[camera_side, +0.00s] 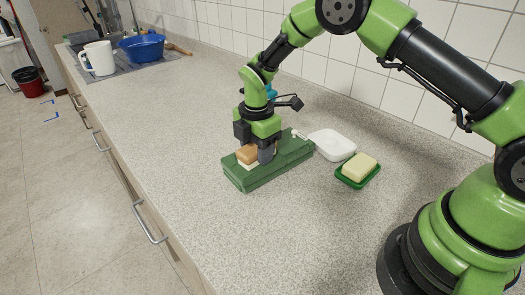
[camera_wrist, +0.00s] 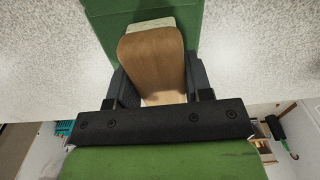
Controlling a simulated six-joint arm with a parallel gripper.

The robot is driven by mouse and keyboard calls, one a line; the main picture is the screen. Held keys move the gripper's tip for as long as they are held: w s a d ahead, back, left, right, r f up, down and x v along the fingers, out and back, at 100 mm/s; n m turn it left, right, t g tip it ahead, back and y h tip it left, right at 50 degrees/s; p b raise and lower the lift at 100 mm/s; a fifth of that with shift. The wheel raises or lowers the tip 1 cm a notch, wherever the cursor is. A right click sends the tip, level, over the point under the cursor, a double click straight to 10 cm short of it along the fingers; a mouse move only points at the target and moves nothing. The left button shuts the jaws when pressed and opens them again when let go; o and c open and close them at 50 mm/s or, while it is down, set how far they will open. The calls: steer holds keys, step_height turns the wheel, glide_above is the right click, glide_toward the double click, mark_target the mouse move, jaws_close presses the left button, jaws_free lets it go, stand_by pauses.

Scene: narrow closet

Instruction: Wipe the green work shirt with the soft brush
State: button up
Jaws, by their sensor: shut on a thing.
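The green work shirt (camera_side: 292,151) lies folded into a flat, long block on the counter. It also shows behind the brush in the wrist view (camera_wrist: 105,30). The soft brush (camera_side: 247,153) has a brown wooden back and pale bristles. It is over the near left part of the shirt, with its bristles at the cloth; whether they press on it I cannot tell. My gripper (camera_side: 262,154) points down and is shut on the brush, with a dark finger on each side of the wood (camera_wrist: 152,55). The fingers hide part of the brush.
A white dish (camera_side: 332,143) sits close to the shirt's right end. Beside it, a yellow block (camera_side: 360,167) rests on a green tray (camera_side: 343,178). A white mug (camera_side: 100,58) and blue basin (camera_side: 141,47) stand far left. The speckled counter in front is clear; the tiled wall runs behind.

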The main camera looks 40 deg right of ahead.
steer(key=shift+w+d, duration=0.2)
steer(key=shift+w, duration=2)
steer(key=shift+s+a, duration=0.15)
steer(key=shift+s, duration=1.6)
steer(key=shift+s+a, duration=0.15)
steer(key=shift+s, duration=1.55)
step_height(320, 180, up, 8)
